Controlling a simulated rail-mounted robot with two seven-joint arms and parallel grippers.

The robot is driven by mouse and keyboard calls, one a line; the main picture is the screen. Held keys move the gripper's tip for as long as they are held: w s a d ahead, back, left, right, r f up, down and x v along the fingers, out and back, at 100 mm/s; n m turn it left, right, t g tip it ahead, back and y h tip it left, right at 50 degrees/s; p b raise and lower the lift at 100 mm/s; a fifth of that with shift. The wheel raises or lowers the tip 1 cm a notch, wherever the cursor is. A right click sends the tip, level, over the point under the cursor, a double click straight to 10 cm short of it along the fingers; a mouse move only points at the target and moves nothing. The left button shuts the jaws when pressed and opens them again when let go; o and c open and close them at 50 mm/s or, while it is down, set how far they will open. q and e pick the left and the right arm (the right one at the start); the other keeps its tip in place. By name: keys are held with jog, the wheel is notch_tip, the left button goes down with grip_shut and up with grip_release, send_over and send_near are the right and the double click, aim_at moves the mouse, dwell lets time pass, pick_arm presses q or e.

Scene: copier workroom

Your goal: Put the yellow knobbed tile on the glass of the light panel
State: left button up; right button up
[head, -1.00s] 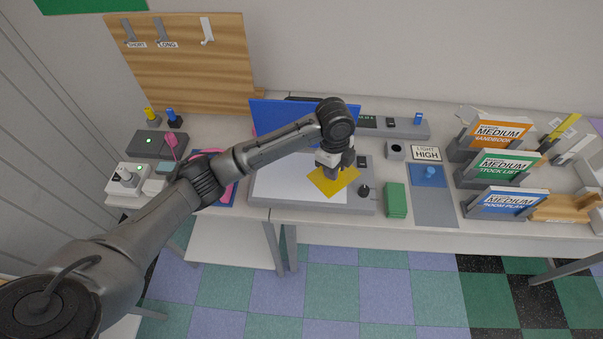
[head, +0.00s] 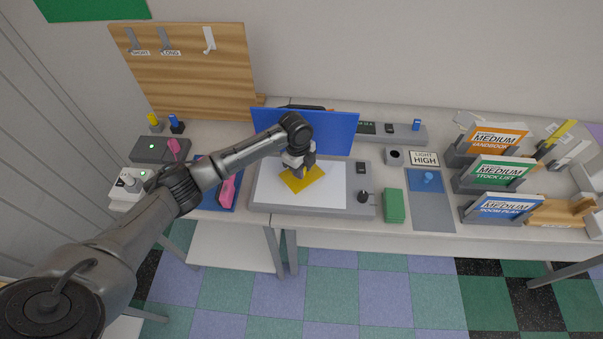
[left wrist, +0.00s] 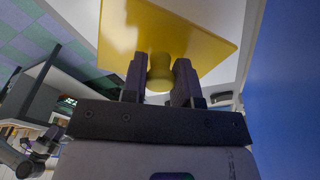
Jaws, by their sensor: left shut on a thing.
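The yellow knobbed tile (head: 305,181) is a flat yellow square over the white glass (head: 325,195) of the light panel (head: 262,209). My left gripper (head: 297,169) is above the tile and shut on its knob. In the left wrist view the knob of the tile (left wrist: 170,35) sits between the two fingers of the gripper (left wrist: 160,80). I cannot tell whether the tile touches the glass or hangs just above it. The panel's blue lid (head: 335,134) stands open behind. My right gripper is not in view.
A black knob (head: 363,196) and a switch (head: 361,168) are on the panel's right side. A pink-handled thing (head: 227,189) lies to the left. The glass's right part is free.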

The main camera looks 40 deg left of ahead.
pick_arm(q)
notch_tip(320, 180, down, 3)
jog(key=shift+p, duration=0.3)
jog(key=shift+f, duration=0.15)
jog(key=shift+f, duration=0.1)
jog(key=o, duration=0.9)
jog(key=shift+o, duration=0.2)
